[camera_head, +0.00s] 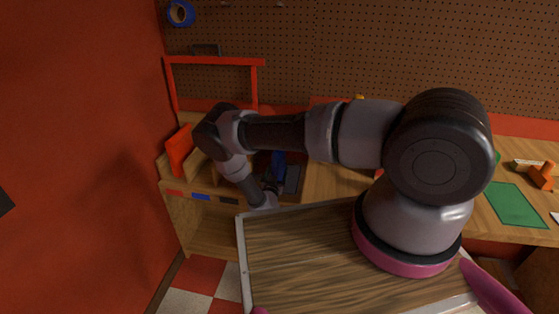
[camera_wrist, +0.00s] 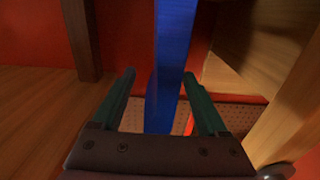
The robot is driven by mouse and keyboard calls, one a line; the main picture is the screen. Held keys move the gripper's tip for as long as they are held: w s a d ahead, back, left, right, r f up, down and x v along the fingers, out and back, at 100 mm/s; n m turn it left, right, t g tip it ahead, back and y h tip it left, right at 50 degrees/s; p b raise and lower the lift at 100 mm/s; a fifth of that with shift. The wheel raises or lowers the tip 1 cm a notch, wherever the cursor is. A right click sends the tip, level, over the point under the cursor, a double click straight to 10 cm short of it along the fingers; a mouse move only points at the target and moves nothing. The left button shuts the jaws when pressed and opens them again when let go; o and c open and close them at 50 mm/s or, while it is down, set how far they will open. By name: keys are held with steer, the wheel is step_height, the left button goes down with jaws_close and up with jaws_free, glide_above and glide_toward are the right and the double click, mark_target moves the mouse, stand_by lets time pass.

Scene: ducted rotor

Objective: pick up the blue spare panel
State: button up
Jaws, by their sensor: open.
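The blue spare panel (camera_wrist: 172,60) stands upright, seen edge-on, in the middle of the wrist view. My gripper (camera_wrist: 160,88) is open, with one green finger on each side of the panel's lower part. A gap shows between the panel and the left finger; the right finger is closer to it, and I cannot tell if it touches. In the head view the panel (camera_head: 278,165) is a dark blue strip beside my wrist, partly hidden by my arm. My gripper's fingers are hidden there.
A wooden rack (camera_head: 172,160) holds an orange panel (camera_head: 179,148) left of my wrist. A red frame (camera_head: 214,61) rises behind. Wooden walls (camera_wrist: 285,85) stand close on the right in the wrist view. A green mat (camera_head: 514,204) lies on the bench at right.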

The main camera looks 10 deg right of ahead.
steer(key=x, duration=0.6)
steer(key=shift+w+a, duration=0.2)
steer(key=shift+a, duration=0.1)
jaws_close()
